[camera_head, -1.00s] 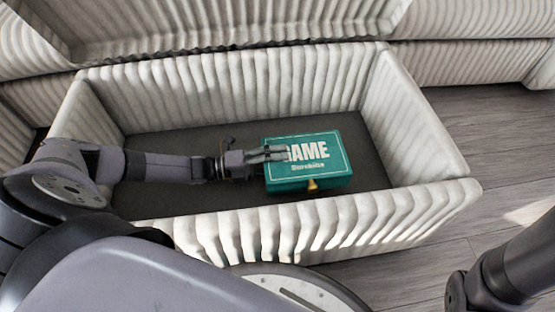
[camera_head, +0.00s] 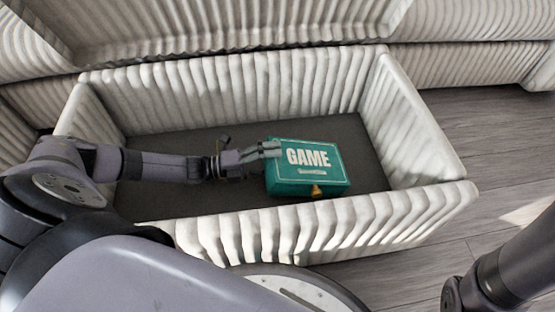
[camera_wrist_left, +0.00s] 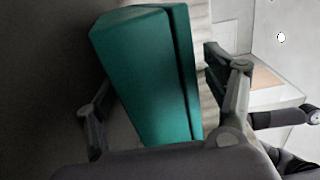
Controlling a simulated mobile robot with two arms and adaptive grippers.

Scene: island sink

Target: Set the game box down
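The green game box (camera_head: 308,172), with white "GAME" lettering on top, lies flat on the dark floor of the ribbed, light-coloured open drawer or bin (camera_head: 290,222), towards its right end. My left gripper (camera_head: 273,149) is at the box's left edge, its fingertips just overlapping that edge in the head view. In the left wrist view the box (camera_wrist_left: 150,75) shows between my spread left fingers (camera_wrist_left: 165,85), with a gap visible beside the right finger. The left gripper looks open. My right gripper is not in view; only part of the right arm shows at lower right.
The bin's ribbed walls rise around the box; the right wall (camera_head: 410,115) is close to it. Bare bin floor (camera_head: 160,205) lies to the left, partly under my left arm. Wooden flooring (camera_head: 495,150) is clear on the right.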

